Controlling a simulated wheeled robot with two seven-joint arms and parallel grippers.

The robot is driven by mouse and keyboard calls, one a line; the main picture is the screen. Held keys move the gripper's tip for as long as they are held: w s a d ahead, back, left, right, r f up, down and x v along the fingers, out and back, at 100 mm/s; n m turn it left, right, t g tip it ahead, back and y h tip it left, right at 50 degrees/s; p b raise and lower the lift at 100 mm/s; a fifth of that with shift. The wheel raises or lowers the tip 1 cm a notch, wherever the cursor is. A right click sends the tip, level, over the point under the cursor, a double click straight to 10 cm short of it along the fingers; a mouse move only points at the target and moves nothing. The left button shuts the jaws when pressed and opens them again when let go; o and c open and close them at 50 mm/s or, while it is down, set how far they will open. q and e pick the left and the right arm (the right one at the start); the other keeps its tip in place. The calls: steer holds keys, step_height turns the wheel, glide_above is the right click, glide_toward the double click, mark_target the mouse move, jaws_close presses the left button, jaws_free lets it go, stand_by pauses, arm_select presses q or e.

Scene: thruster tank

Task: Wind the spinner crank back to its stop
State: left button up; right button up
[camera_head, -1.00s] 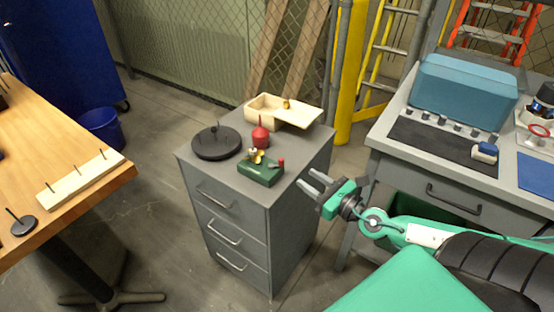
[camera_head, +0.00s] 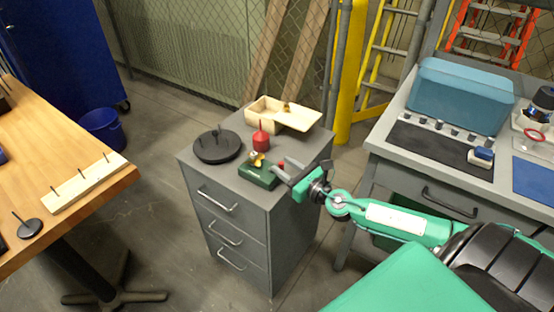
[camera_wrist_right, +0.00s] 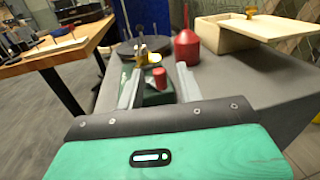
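The spinner is a small dark green box (camera_head: 258,176) with a brass propeller (camera_head: 257,159) on top, near the front of the grey drawer cabinet. A red crank knob (camera_wrist_right: 159,77) stands at the box's right side in the head view. My right gripper (camera_head: 280,169) is open at that side of the box. In the right wrist view, the knob shows between the two spread fingers (camera_wrist_right: 160,69), with no clear contact. The green box (camera_wrist_right: 157,96) is partly hidden behind the fingers. The crank arm is too small to make out. My left gripper is not in view.
The grey cabinet top (camera_head: 303,152) also holds a red pointed bottle (camera_head: 261,137), a black round base with pegs (camera_head: 217,148) and an open wooden box (camera_head: 264,112). A grey workbench (camera_head: 392,150) stands to the right, a wooden table (camera_head: 70,150) to the left.

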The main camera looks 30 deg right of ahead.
mark_target(283, 166)
steer(key=x, duration=0.2)
steer(key=shift+w+a+r, duration=0.1)
steer(key=shift+w, duration=0.25)
steer(key=shift+w+p, duration=0.3)
steer(key=shift+w, duration=0.1)
steer(key=shift+a, duration=0.1)
steer(key=c, duration=0.7)
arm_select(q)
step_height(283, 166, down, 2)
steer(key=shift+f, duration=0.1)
arm_select(e)
jaws_close()
